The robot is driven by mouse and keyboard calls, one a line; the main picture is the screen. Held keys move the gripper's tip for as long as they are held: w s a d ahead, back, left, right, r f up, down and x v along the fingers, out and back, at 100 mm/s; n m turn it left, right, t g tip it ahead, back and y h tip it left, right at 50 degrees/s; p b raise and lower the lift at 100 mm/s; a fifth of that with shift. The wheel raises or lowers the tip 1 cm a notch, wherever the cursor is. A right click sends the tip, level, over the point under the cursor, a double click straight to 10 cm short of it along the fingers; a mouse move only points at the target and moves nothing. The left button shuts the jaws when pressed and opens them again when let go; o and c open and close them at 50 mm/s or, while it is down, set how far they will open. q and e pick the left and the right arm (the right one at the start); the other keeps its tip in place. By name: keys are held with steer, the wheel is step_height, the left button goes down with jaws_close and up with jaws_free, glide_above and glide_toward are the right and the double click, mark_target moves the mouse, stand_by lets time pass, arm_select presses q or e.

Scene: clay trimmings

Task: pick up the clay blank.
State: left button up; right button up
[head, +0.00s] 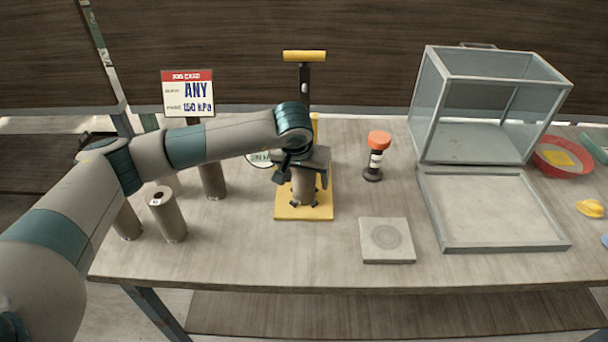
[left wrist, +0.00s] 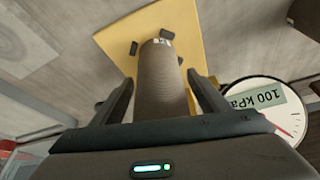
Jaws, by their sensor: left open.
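A grey-brown clay blank (head: 303,188), a plain cylinder, stands on the yellow base plate (head: 284,212) of a press with a yellow handle (head: 304,56). My left gripper (head: 301,180) is over this blank, its fingers pointing down, and partly hides it. In the left wrist view the blank (left wrist: 160,75) stands between the two open fingers, with visible gaps on either side. Several similar cylinders stand on the left of the table, including one with a small label on top (head: 167,214) and one behind my arm (head: 212,180). My right gripper is not seen.
A gauge (left wrist: 265,100) reading 100 kPa is beside the press. A job card (head: 187,93) reads "ANY" and "150 kPa". An orange-topped timer-like object (head: 377,156), a square slab (head: 387,240), a clear case (head: 490,100) and a tray (head: 507,246) stand to the right.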

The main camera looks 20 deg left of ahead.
arm_select(q)
steer(key=shift+w+f, duration=0.1)
steer(key=shift+f, duration=0.15)
steer(key=shift+r, duration=0.1)
jaws_close()
stand_by(0.3)
